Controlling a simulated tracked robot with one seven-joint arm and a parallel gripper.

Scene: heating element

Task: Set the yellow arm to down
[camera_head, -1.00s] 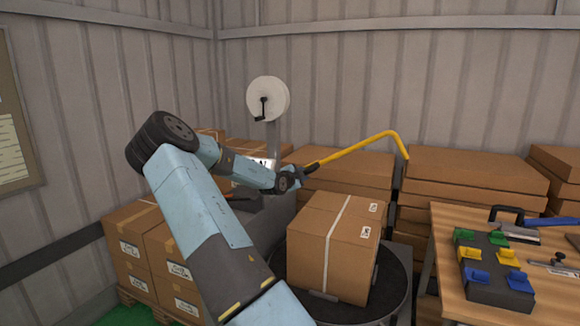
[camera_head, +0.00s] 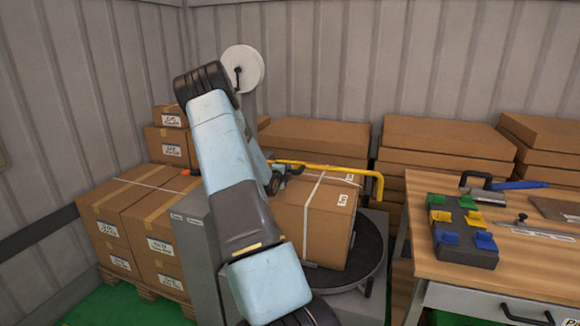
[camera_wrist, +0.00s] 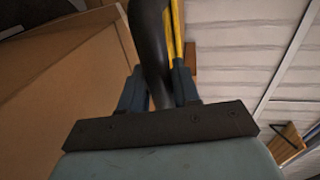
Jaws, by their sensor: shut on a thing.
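The yellow arm (camera_head: 335,169) is a thin bent bar. In the head view it runs nearly level across the top of the strapped box, and its far end turns down at the right. My gripper (camera_head: 289,170) is at its left part, beside the box. In the wrist view my gripper (camera_wrist: 158,88) is shut on the arm's black section (camera_wrist: 152,50), which passes between the two dark blue fingers. A yellow length of the arm (camera_wrist: 176,40) shows just beyond. My own arm hides the arm's mount in the head view.
The strapped box (camera_head: 315,220) stands on a round black turntable (camera_head: 368,255), close under the yellow arm. Stacked cartons (camera_head: 125,215) are at the left. A wooden workbench (camera_head: 480,270) with tools is at the right. A white reel (camera_head: 243,70) stands behind my arm.

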